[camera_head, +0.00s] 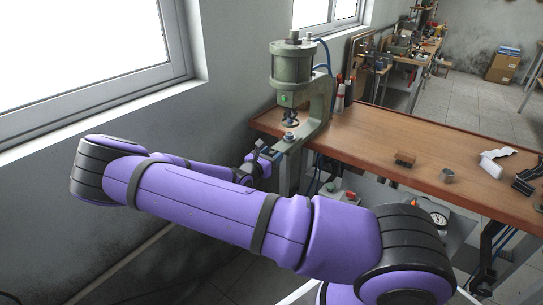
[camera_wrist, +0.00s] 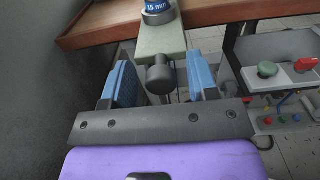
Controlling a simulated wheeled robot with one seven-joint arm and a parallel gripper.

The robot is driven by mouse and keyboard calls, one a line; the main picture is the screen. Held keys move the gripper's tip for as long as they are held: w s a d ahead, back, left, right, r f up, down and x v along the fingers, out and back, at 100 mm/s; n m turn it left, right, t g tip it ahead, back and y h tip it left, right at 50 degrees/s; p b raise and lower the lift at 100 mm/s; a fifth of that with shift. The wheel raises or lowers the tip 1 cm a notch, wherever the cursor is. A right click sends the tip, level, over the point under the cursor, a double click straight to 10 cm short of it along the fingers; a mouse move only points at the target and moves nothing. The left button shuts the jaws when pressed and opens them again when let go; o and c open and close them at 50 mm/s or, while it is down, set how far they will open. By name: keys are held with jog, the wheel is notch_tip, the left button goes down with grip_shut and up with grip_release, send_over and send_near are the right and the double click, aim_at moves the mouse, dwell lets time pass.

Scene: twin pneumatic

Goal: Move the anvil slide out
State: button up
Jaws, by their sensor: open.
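The pneumatic press (camera_head: 293,80) stands at the left end of the wooden bench. Its anvil slide (camera_wrist: 160,38) is a grey-green bar in the wrist view, carrying a blue ring (camera_wrist: 158,16) marked 15 mm. A dark round knob (camera_wrist: 160,76) is at the slide's near end. My gripper (camera_wrist: 161,80) is open, with one blue finger on each side of the knob. Gaps show between the knob and both fingers. In the head view my gripper (camera_head: 262,156) is by the press's front, and my arm hides part of the area below.
A control box (camera_wrist: 285,75) with green and red controls is right of my gripper. A wall and window stand close on the left.

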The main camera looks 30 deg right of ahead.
jog(key=shift+d, duration=0.1)
grip_shut()
jog(key=v, duration=1.2)
jog(key=shift+a, duration=0.3)
jog(key=shift+s, duration=0.1)
grip_release()
jog(key=v, duration=1.1)
jog(key=shift+r, duration=0.1)
